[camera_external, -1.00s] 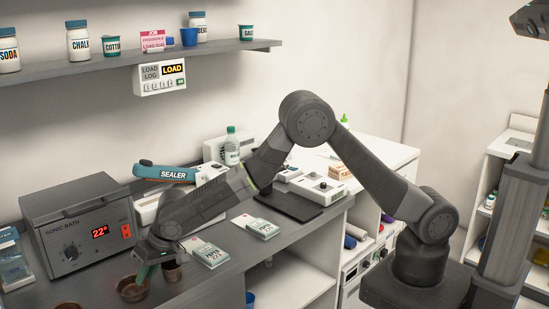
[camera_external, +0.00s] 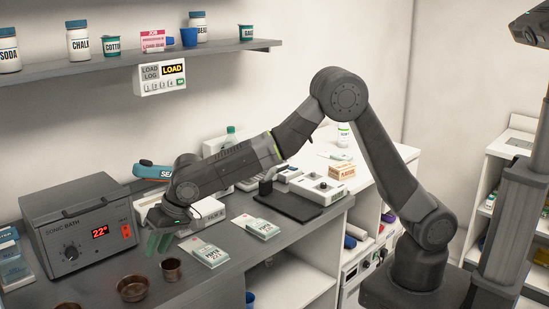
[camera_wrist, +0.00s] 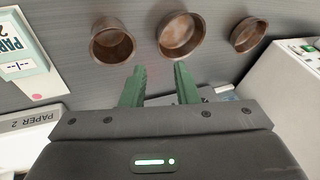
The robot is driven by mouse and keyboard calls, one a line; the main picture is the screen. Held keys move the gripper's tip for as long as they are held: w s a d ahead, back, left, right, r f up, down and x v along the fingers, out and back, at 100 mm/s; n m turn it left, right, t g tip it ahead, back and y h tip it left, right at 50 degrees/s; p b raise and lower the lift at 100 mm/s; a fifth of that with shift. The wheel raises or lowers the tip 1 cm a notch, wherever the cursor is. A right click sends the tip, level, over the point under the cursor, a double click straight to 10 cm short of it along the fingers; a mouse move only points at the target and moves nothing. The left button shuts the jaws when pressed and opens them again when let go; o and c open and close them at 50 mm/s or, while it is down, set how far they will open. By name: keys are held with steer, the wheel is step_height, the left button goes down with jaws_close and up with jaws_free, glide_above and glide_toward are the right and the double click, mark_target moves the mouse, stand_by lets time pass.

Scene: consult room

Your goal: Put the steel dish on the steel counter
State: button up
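Three round brown metal vessels stand upright on the dark grey counter (camera_external: 195,288): a wide dish (camera_external: 133,288), a narrower cup (camera_external: 171,271) to its right, and another dish (camera_external: 68,306) cut off by the bottom edge. The wrist view shows them in a row: cup (camera_wrist: 113,42), middle dish (camera_wrist: 182,36), further dish (camera_wrist: 249,35). I cannot tell by colour which is steel. My gripper (camera_external: 159,244), with green fingers, is above the counter, behind the cup and dish and clear of them. In the wrist view its fingers (camera_wrist: 160,84) are apart with nothing between them.
A sonic bath (camera_external: 80,225) stands to the left of my gripper. Paper packets (camera_external: 208,252) lie to the right of the cup. A shelf (camera_external: 130,65) runs along the wall above.

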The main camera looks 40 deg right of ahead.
steer(key=shift+v, duration=1.35)
